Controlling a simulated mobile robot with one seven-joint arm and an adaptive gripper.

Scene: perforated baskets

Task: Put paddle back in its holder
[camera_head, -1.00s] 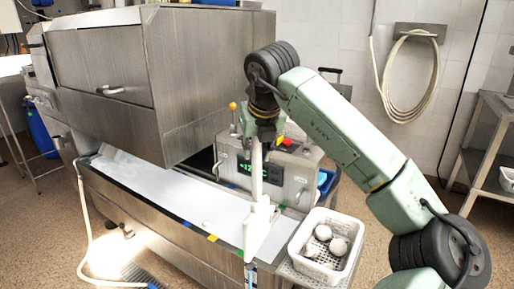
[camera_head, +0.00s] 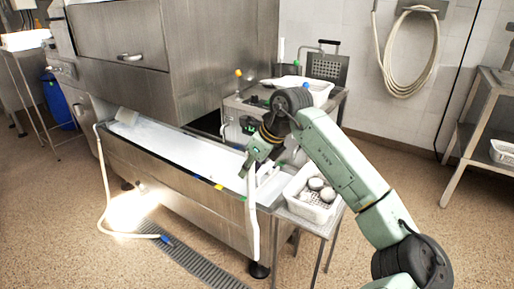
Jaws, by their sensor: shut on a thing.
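My gripper (camera_head: 254,163) points down at the near right end of the steel trough (camera_head: 160,168). It is shut on the white paddle (camera_head: 253,215), near its upper part. The paddle hangs roughly upright in front of the trough's end wall, its lower end above the floor. A small white piece (camera_head: 268,174) shows at the trough's end, just right of my gripper; I cannot tell whether it is the holder or whether the paddle touches it.
A white perforated basket (camera_head: 297,208) with several pale round items stands on a small steel table just right of the paddle. A control box (camera_head: 240,125) and another white basket (camera_head: 318,92) are behind. A floor drain (camera_head: 195,263) and open floor lie left.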

